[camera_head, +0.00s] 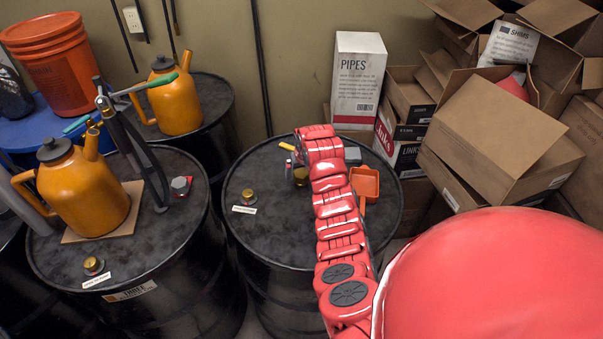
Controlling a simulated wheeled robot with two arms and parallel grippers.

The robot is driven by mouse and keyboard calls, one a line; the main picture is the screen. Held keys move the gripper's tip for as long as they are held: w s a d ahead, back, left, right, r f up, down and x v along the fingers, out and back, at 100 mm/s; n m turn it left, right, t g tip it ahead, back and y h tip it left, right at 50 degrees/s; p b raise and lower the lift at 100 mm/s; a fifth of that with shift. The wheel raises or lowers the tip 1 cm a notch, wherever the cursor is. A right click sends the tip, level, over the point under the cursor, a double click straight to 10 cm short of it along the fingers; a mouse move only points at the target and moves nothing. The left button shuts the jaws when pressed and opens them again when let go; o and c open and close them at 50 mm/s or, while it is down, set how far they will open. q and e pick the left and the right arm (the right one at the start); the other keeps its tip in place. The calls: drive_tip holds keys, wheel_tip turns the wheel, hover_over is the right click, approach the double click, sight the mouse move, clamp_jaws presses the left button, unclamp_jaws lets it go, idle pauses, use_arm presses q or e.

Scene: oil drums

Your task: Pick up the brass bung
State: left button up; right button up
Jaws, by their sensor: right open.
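A brass bung (249,196) sits on the black top of the middle drum (262,235), left of centre, with a small white label in front of it. Another brass bung (93,265) sits near the front edge of the left drum (165,240), also with a label. My right arm reaches from the lower right over the middle drum. My right gripper (297,170) is open above the drum's far part, right of and beyond its bung. My arm partly hides the gripper and the drum top behind it. My left gripper is not in view.
An orange tray (365,184) and a small grey block (352,156) lie right of my arm. Cardboard boxes (500,130) crowd the right.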

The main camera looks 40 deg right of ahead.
drive_tip(key=shift+x, duration=0.8)
clamp_jaws()
